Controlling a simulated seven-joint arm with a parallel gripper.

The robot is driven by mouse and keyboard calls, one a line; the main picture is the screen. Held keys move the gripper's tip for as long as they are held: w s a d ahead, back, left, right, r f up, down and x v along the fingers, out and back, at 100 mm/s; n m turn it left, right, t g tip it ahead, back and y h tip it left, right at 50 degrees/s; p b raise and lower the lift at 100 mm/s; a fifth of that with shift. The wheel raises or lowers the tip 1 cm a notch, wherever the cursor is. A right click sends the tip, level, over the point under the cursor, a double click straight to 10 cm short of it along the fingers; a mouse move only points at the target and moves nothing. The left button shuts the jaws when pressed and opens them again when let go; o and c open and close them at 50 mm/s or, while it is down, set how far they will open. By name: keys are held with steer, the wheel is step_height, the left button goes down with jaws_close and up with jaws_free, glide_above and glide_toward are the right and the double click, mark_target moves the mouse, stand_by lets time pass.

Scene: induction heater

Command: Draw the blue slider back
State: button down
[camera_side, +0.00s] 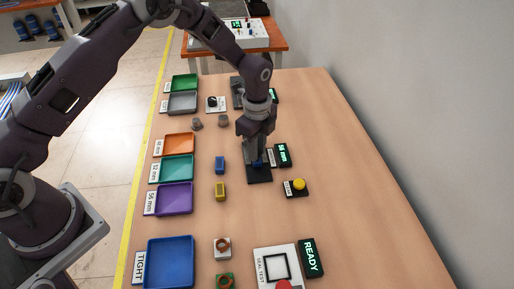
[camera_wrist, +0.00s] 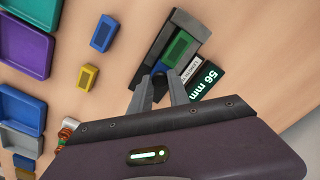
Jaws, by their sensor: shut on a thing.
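A dark measuring fixture (camera_side: 259,175) stands mid-table in the side view and shows at the top centre of the wrist view (camera_wrist: 151,56). A green block (camera_wrist: 179,47) sits in it. My gripper (camera_side: 257,160) reaches down onto the fixture. A bit of blue (camera_side: 258,163) shows at the fingertips in the side view; the fingers hide most of the slider. The display (camera_wrist: 206,77) beside the fixture reads 56 mm.
Orange (camera_side: 179,145), teal (camera_side: 177,168), purple (camera_side: 174,198) and blue (camera_side: 169,262) trays line the left edge. Blue (camera_side: 220,165) and yellow (camera_side: 220,191) blocks lie left of the fixture. A yellow button (camera_side: 299,184) stands to its right. A seal test station (camera_side: 276,264) is in front.

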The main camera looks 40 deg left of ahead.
mark_target(258, 171)
steer(key=shift+s+d, duration=1)
steer(key=shift+d, duration=0.05)
steer(key=c, duration=1.2)
jaws_free()
steer(key=shift+c, duration=0.2)
step_height(258, 171, up, 7)
steer(key=shift+r, duration=0.1)
